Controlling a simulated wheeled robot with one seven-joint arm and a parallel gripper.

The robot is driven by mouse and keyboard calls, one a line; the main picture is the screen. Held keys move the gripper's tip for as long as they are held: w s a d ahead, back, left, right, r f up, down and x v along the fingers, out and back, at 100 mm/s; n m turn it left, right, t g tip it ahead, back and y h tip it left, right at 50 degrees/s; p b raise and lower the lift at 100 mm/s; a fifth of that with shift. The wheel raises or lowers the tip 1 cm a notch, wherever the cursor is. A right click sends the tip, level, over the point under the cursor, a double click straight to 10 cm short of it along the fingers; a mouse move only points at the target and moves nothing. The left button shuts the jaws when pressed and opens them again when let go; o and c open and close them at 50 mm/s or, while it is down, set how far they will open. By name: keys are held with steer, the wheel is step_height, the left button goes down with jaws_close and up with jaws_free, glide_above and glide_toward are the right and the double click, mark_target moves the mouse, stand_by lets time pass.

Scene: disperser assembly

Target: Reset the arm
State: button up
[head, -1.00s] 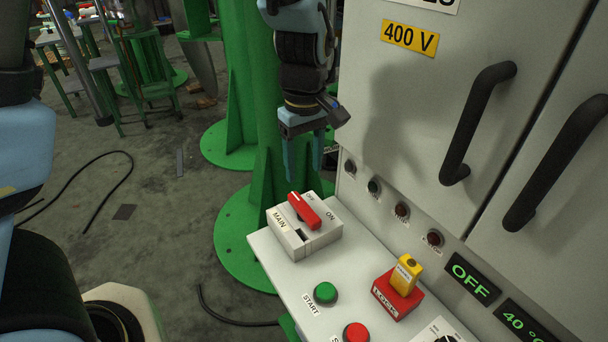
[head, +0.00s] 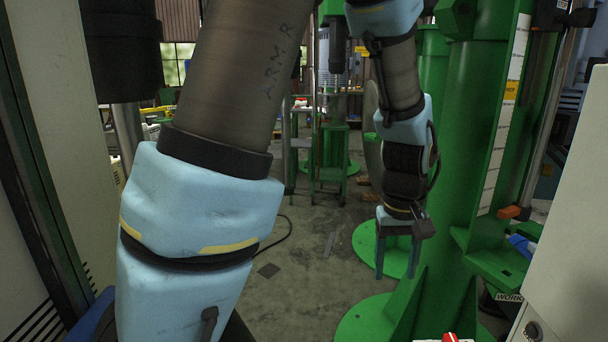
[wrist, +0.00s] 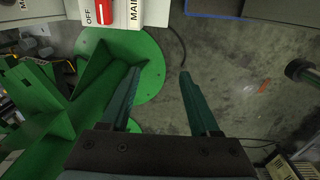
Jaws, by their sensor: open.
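My gripper (head: 396,258) hangs pointing down in the head view, in front of the green column, with its two blue fingers apart and nothing between them. In the wrist view my gripper (wrist: 158,90) also shows open and empty above the grey floor. The white switch box with a red handle (wrist: 102,14) is at the top of the wrist view, ahead of the fingertips and apart from them. In the head view only the top of its red handle (head: 450,338) shows at the bottom edge.
A green column (head: 450,130) with a round base (head: 365,325) stands close to my gripper. A pale cabinet (head: 570,240) is at the right edge. Green stands and a ladder (head: 300,140) are farther back. Open floor (head: 290,280) lies left of my gripper.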

steer(key=w+a+r, duration=0.1)
steer(key=a, duration=1.1)
steer(key=w+a+r+t, duration=0.1)
steer(key=w+a, duration=0.1)
steer(key=a, duration=1)
steer(key=shift+w+a+m, duration=0.15)
steer(key=shift+a+m, duration=0.1)
steer(key=shift+m, duration=0.05)
